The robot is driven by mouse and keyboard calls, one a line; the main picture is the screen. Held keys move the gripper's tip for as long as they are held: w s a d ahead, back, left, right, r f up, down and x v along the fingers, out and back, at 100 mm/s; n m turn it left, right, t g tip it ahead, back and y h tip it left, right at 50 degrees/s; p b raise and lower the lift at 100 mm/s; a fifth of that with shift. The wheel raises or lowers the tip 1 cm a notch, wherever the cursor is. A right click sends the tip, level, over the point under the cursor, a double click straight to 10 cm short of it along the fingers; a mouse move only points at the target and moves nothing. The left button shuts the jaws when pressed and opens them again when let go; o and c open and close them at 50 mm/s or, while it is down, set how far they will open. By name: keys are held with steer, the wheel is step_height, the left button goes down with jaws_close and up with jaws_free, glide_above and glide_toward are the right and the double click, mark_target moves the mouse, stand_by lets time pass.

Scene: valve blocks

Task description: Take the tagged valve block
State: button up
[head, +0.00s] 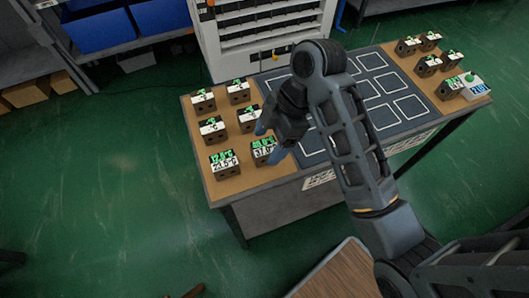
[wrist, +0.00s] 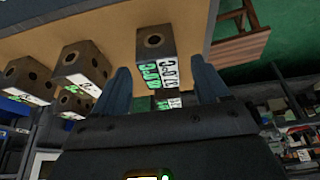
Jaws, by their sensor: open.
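Dark valve blocks with white labels and green markings stand on the left wooden part of the table. The front pair is a left block (head: 224,163) and a right block (head: 262,151), both with large temperature-like numbers. I cannot tell which one is the tagged block. My gripper (head: 270,138) is open and empty, over the front right block and partly covering the blocks' right side. In the wrist view, one block (wrist: 155,50) lies ahead between my spread fingers (wrist: 163,90), apart from them, with a round hole in its side. A further block (wrist: 168,100) shows behind it.
The table's middle is a dark panel (head: 343,98) with empty white squares. More blocks (head: 428,66) and a small white-blue device (head: 474,87) stand on the right wooden part. A white drawer cabinet (head: 215,55) stands behind. Green floor is open at left.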

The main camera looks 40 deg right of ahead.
mark_target(267, 145)
steer(key=shift+x, duration=1.55)
jaws_close()
